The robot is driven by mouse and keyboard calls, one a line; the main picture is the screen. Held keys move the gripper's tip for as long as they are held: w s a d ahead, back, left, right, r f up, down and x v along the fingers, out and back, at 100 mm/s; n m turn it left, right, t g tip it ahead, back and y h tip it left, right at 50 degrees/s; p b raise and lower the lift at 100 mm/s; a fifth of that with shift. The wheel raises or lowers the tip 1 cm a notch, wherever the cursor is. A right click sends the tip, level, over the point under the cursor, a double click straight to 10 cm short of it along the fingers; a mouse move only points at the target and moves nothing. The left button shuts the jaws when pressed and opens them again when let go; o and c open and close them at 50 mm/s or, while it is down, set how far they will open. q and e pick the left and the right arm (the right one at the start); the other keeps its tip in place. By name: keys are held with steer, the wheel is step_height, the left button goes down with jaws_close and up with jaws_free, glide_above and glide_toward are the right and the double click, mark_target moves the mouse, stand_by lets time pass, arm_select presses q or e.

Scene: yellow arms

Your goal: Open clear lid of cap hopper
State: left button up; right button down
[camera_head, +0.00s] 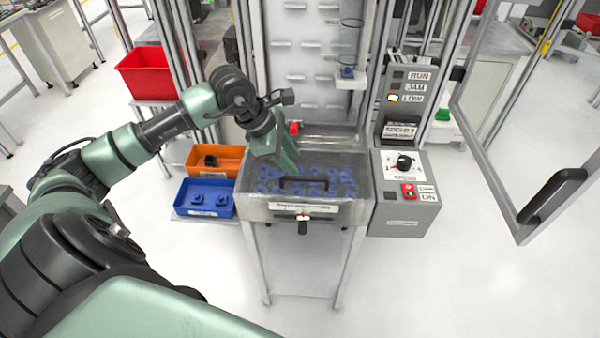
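The cap hopper (258,212) is a grey metal bin on legs in the middle of the head view. Blue caps show through its clear lid (345,168), which lies flat over the bin and looks closed. A black bar handle (304,183) sits on the lid near its front edge. My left gripper (280,164), on a green and black arm from the left, points down over the back left part of the lid. It is apart from the handle in the picture; I cannot tell whether it touches the lid or how its fingers stand. My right gripper is not in view.
An orange bin (226,168) and a blue bin (186,212) stand left of the hopper. A grey control box (415,215) with a knob and red switch adjoins it on the right. A framed door with a black handle (552,196) stands open at far right. Floor in front is clear.

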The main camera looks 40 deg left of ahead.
mark_target(300, 178)
arm_select(q)
steer(key=p+x, duration=0.1)
steer(key=x, duration=0.3)
steer(key=a+p+x, duration=0.1)
steer(key=x, duration=0.1)
steer(key=shift+f+p, duration=0.2)
steer(key=shift+p, duration=0.1)
steer(key=shift+x, duration=0.75)
steer(key=shift+s, duration=0.1)
jaws_close()
stand_by(0.4)
